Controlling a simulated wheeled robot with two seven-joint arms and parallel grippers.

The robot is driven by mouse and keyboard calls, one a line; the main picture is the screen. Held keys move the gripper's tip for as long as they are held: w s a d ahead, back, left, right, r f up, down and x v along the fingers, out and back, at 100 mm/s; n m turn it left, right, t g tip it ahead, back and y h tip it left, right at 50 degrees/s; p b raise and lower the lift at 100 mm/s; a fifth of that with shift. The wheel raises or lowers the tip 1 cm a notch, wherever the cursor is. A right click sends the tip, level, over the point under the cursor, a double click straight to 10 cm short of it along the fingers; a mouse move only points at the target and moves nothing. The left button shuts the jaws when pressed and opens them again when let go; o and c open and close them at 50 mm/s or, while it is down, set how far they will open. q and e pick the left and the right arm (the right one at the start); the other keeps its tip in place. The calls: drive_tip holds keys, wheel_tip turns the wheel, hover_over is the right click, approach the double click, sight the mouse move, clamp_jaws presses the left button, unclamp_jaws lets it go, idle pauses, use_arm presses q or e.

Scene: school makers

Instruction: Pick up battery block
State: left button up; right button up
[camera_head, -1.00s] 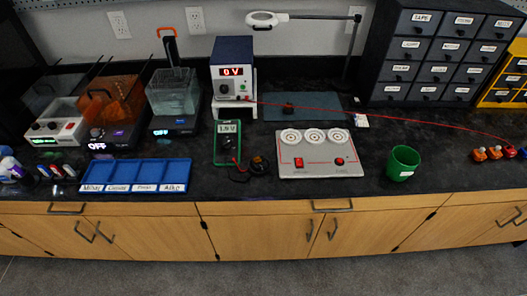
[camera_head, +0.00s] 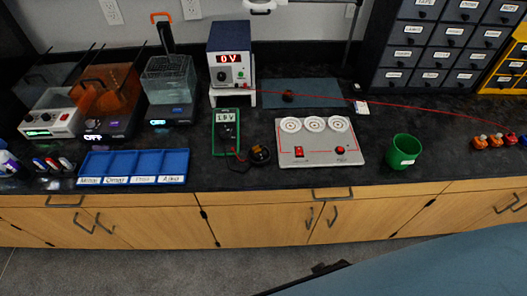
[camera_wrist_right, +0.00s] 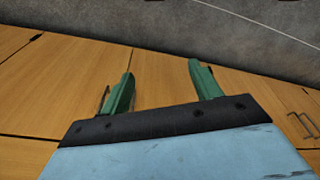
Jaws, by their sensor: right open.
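I cannot tell for sure which thing is the battery block. A small white piece with a coloured edge (camera_head: 361,107) lies just right of the mat. Small orange and red pieces (camera_head: 495,140) stand at the far right of the counter. My right gripper (camera_wrist_right: 160,76) is open and empty in the right wrist view, with wooden cabinet fronts beyond its green fingers. In the head view its fingers do not show. My left gripper is not in view.
A blue labelled tray (camera_head: 133,181), a green multimeter (camera_head: 226,143), a power supply (camera_head: 230,65), a panel with three round discs (camera_head: 318,155) and a green cup (camera_head: 403,151) stand on the dark counter. A red wire (camera_head: 420,110) runs across it. Drawers (camera_head: 435,45) stand behind.

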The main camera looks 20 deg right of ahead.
drive_tip(key=w+r+t, duration=0.1)
drive_tip(key=w+r, duration=0.2)
drive_tip(key=r, duration=0.8)
drive_tip(key=w+r+t, duration=0.1)
drive_tip(key=w+r, duration=0.3)
drive_tip(key=r, duration=0.7)
drive_tip(key=t+y, duration=0.2)
drive_tip(key=t, duration=0.7)
approach(259, 151)
drive_tip(key=shift+m, duration=0.3)
drive_tip(key=b+x, duration=0.2)
drive_tip(key=x, duration=0.7)
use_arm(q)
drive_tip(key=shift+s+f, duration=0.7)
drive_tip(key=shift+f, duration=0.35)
use_arm(e)
drive_tip(key=c, duration=1.1)
